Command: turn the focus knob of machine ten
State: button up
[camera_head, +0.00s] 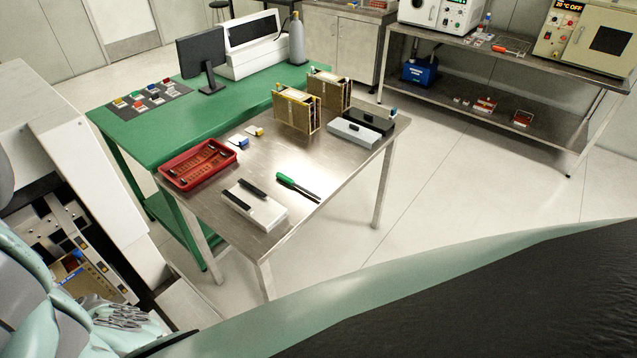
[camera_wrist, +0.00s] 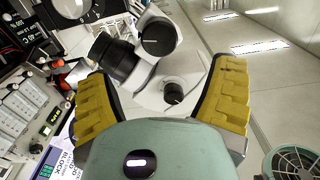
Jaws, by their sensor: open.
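In the wrist view my gripper (camera_wrist: 163,72) is open, with its two yellow fingers spread wide. A white microscope head (camera_wrist: 145,70) with dark eyepieces (camera_wrist: 112,58) stands beyond them. A small black knob (camera_wrist: 174,92) on its light housing shows between the fingers, with a visible gap on both sides. A larger round black knob (camera_wrist: 158,37) sits further up. No label shows which of these is the focus knob, and no machine number is readable. In the head view a machine panel (camera_head: 75,255) shows at the lower left; my arm partly hides that area.
In the head view a steel table (camera_head: 330,185) holds a red tray (camera_head: 185,175) and tools. A green bench (camera_head: 130,128) stands behind it.

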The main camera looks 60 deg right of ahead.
jog(key=a, duration=0.6)
jog(key=a+p, duration=0.1)
jog(key=a, duration=0.2)
jog(key=shift+w, duration=0.3)
jog(key=shift+c, duration=0.3)
jog(key=shift+d, duration=0.1)
jog(key=c, duration=1.1)
jog(key=shift+c, duration=0.2)
